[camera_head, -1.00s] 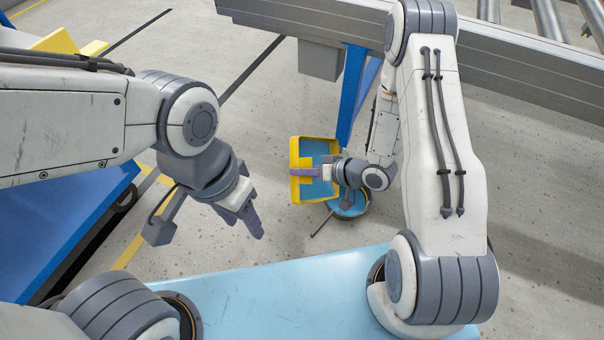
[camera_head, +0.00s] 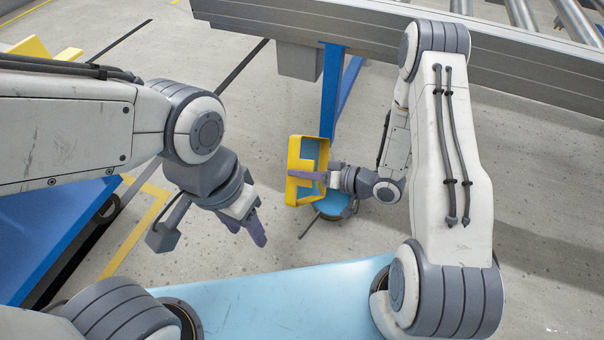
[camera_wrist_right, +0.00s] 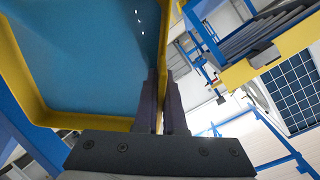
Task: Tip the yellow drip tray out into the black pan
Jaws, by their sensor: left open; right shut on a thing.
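The yellow drip tray (camera_head: 292,190) is tilted steeply, with blue liquid or a blue inner surface showing inside. My right gripper (camera_head: 308,176) is shut on the tray's wall and holds it off the floor; the right wrist view shows the fingers (camera_wrist_right: 164,105) on both sides of the yellow wall. A round dark pan (camera_head: 346,212) with blue inside stands on the floor below and right of the tray, partly hidden by my right gripper. I cannot tell whether anything is pouring. My left gripper (camera_head: 247,228) is open and empty, left of the tray.
A blue leg (camera_head: 332,90) of the grey conveyor frame (camera_head: 300,30) rises just behind the tray. A thin dark rod (camera_head: 309,226) sticks out beside the pan. A blue structure (camera_head: 50,225) stands at left. Floor between it and the tray is clear.

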